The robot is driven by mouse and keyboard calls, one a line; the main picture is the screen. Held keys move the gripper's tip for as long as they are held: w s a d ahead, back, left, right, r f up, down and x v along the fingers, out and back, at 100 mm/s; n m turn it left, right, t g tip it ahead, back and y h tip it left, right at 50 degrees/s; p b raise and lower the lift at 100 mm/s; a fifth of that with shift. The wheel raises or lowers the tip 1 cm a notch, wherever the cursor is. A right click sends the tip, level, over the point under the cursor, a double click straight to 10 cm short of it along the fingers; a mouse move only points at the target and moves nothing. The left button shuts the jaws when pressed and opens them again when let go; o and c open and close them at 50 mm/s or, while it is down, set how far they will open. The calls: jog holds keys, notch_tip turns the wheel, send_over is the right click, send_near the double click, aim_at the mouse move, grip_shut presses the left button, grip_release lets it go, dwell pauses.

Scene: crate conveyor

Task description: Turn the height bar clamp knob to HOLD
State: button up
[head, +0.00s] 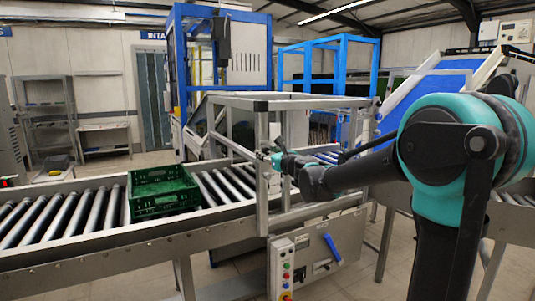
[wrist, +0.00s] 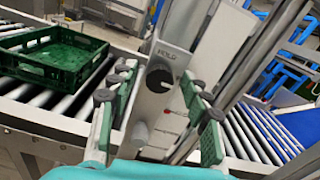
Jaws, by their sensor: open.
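The clamp knob (wrist: 159,78) is a dark round knob on a pale plate (wrist: 160,105) in the wrist view. The word HOLD is printed above it, and a red mark with small text lies to its lower right. I cannot tell where the knob points. My gripper (head: 277,161) reaches the post of the metal frame in the head view. In the wrist view its fingers are open, one on each side of the plate, with the knob between the tips and no clear grip on it. In the head view the knob is not distinguishable.
A green crate (head: 162,191) sits on the roller conveyor (head: 60,218), left of the metal frame (head: 262,185). A grey knob (wrist: 141,131) is below the dark one. A control box with buttons (head: 286,272) and a blue lever (head: 332,248) are below the conveyor.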

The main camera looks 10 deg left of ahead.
grip_shut()
jog(key=shift+n, duration=0.3)
jog(key=n, duration=0.3)
jog(key=shift+n, duration=0.3)
jog(key=n, duration=0.9)
jog(key=shift+s+f, duration=0.1)
jog(key=n, duration=0.4)
jog(key=shift+n, duration=0.3)
